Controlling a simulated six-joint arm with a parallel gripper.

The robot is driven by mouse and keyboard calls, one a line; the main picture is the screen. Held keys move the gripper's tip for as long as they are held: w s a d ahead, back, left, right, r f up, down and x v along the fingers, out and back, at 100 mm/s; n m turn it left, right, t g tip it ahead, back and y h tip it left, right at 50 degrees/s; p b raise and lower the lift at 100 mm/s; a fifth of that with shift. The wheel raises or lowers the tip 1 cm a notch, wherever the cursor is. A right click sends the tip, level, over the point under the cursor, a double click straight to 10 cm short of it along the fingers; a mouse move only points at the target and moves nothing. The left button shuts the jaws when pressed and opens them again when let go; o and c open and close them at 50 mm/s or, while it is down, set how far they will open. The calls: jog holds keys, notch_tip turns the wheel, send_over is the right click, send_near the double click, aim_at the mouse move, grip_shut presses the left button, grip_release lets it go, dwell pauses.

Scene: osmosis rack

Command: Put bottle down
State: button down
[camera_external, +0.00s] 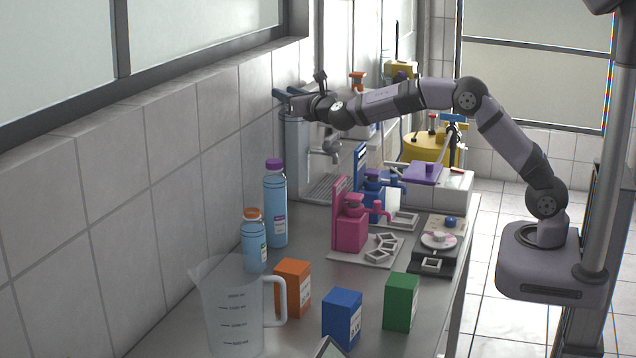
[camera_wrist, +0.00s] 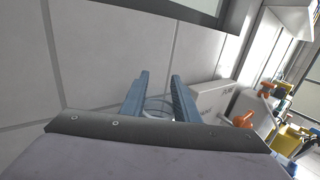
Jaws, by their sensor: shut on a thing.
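My gripper (camera_external: 284,96) is at the far left end of my outstretched arm, near the tiled wall and above the top of a tall grey cylinder (camera_external: 293,150). In the wrist view, the two blue fingers of my gripper (camera_wrist: 161,76) stand apart around a pale, round-rimmed thing (camera_wrist: 159,106). It is mostly hidden, and I cannot tell whether it is a bottle. A blue bottle with a purple cap (camera_external: 275,210) stands upright on the counter in front of the cylinder. A shorter blue bottle with an orange cap (camera_external: 253,245) stands upright nearer the front.
A tap (camera_external: 328,148) is beside the cylinder. Pink (camera_external: 350,230) and blue (camera_external: 371,195) devices stand to the right. A clear jug (camera_external: 228,310) and orange (camera_external: 292,288), blue (camera_external: 342,318) and green (camera_external: 401,302) boxes occupy the front. The wall is close on the left.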

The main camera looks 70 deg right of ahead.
aim_at(307, 146)
notch_tip(307, 146, down, 13)
jog(key=w+d+p, duration=0.1)
jog(key=d, duration=0.1)
jog(key=shift+d+f+y+p, duration=0.2)
jog(key=shift+d+y+p, duration=0.05)
jog(key=shift+y+p, duration=0.1)
dwell(0.5)
jog(key=shift+f, duration=0.15)
jog(key=c, duration=1.4)
grip_release()
jog(key=shift+o, duration=0.2)
jog(key=shift+r, duration=0.2)
jog(key=b+v, duration=0.4)
jog(key=v, duration=0.8)
jog(key=shift+f, duration=0.15)
